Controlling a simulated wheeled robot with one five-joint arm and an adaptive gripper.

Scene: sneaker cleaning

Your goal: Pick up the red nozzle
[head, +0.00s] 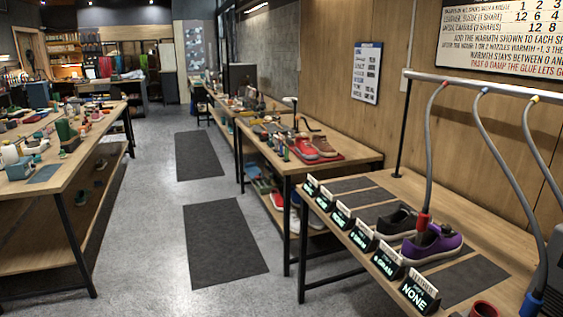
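The red nozzle (422,221) hangs upright at the lower end of a grey hose (430,150). The hose comes down from a metal rail (480,85) above the right table. The nozzle's lower end is at the opening of a purple shoe (445,243); I cannot tell whether it is inside or just in front of it. A dark shoe (397,222) stands behind the purple one. My gripper is not in view.
Small display stands (384,262) line the front edge of the right table (470,237). A blue nozzle (530,304) hangs on another hose at lower right. A red cup-like object (484,309) is at the bottom. Free floor (150,240) lies between this table and the left bench (85,150).

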